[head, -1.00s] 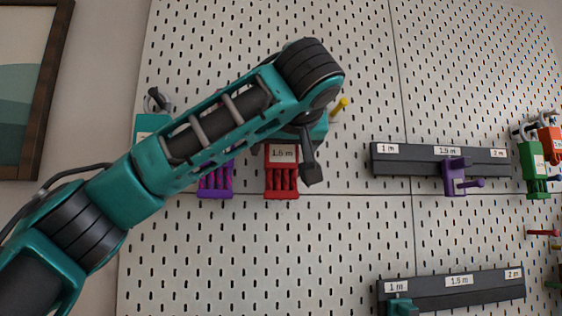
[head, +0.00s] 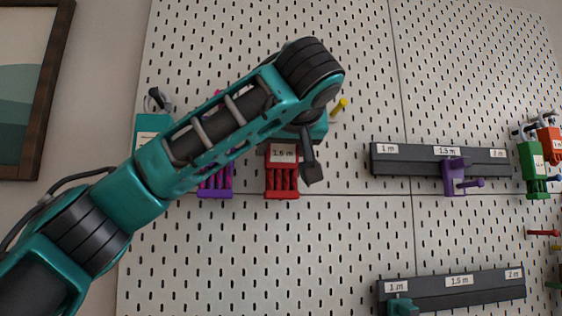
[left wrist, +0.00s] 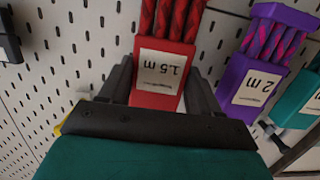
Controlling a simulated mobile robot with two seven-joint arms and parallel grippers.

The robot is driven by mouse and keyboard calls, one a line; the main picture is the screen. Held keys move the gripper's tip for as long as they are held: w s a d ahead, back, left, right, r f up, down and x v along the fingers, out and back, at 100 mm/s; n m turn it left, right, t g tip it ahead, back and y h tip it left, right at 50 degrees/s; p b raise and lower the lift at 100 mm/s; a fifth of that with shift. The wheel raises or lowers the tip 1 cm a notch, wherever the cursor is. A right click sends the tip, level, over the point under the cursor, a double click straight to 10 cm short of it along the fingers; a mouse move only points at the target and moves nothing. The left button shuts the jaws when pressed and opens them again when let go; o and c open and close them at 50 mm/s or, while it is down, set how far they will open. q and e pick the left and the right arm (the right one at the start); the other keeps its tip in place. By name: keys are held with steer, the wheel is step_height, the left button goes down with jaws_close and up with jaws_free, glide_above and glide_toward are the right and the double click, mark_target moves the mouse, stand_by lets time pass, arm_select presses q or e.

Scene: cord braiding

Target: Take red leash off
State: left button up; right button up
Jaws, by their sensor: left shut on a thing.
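The red leash (head: 282,183) hangs against the pegboard in the head view, its red holder marked 1.5 m and its braided cords below. In the left wrist view the red leash (left wrist: 157,92) shows large, with its label upside down. My left gripper (left wrist: 161,76) is shut on its red holder, one black finger on each side. In the head view one dark finger shows just right of the holder, and my arm hides the holder's top and whatever it hangs on. My right gripper is in neither view.
A purple leash (head: 215,182) marked 2 m hangs close beside the red one, with a teal one (head: 150,124) beyond. A yellow peg (head: 339,108) sticks out nearby. A dark rail (head: 415,162) with length labels is to the right. The pegboard (head: 250,255) below is clear.

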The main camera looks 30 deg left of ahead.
arm_select(q)
steer(key=c, duration=0.3)
steer(key=shift+r, duration=0.1)
steer(key=shift+r+p, duration=0.3)
steer(key=shift+r, duration=0.1)
steer(key=shift+c, duration=1.2)
steer(key=f+b+v, duration=0.1)
steer(key=b+v, duration=0.4)
steer(key=v, duration=0.2)
